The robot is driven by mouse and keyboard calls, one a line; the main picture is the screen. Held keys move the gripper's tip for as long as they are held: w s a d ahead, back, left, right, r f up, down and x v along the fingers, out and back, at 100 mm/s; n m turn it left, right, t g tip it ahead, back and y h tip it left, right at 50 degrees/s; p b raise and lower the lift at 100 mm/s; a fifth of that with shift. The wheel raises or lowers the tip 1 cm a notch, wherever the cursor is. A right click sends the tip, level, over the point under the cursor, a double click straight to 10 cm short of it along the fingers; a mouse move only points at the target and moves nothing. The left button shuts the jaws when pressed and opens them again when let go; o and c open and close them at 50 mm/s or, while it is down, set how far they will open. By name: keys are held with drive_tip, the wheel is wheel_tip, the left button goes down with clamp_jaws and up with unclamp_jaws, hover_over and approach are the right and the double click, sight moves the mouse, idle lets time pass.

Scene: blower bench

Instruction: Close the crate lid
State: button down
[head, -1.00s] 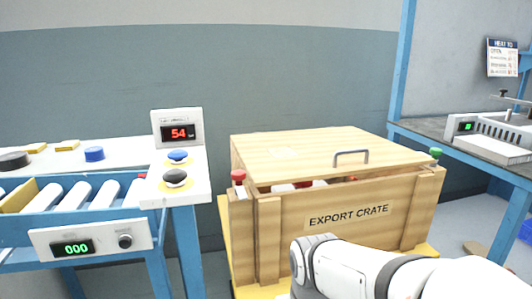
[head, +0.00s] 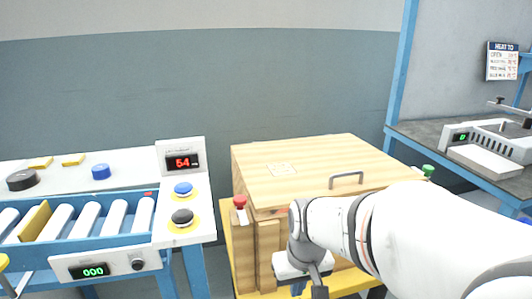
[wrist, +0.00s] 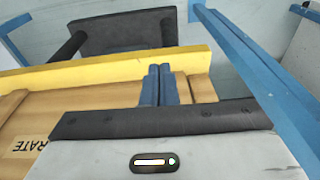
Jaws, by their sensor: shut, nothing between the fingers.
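The wooden crate (head: 242,262) stands in the head view, its front largely hidden behind my arm. Its lid (head: 310,160) lies over the top with a metal handle (head: 346,178) near the front edge. A narrow gap shows under the lid's front left part. A red-topped fitting (head: 240,202) is at the left front corner and a green-topped one (head: 428,170) at the right. My gripper (head: 308,291) is low in front of the crate, apart from the lid. In the wrist view its blue fingers (wrist: 158,85) are together and empty, over the crate's lettered front (wrist: 30,145).
A yellow platform edge (wrist: 100,70) runs under the crate. A roller conveyor (head: 90,222) and a bench with blue (head: 183,188) and black buttons (head: 182,217) stand left. A workbench with a sealer (head: 490,140) is at the right. Space above the lid is clear.

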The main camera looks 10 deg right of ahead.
drive_tip(key=w+d+r+t+p, duration=0.1)
drive_tip(key=w+d+r+p, duration=0.25)
drive_tip(key=r+p, duration=0.6)
drive_tip(key=w+d+r+p, duration=0.3)
drive_tip(key=w+r+p, duration=0.1)
drive_tip(key=r+p, duration=0.55)
drive_tip(key=w+d+r+t+p, duration=0.1)
drive_tip(key=w+d+r+p, duration=0.25)
drive_tip(key=r+p, duration=0.6)
drive_tip(key=x, duration=0.4)
drive_tip(key=s+x, duration=0.1)
drive_tip(key=x, duration=0.9)
drive_tip(key=shift+s+a+f+p, duration=0.1)
drive_tip(key=shift+s+f+p, duration=0.1)
drive_tip(key=shift+f+p, duration=0.1)
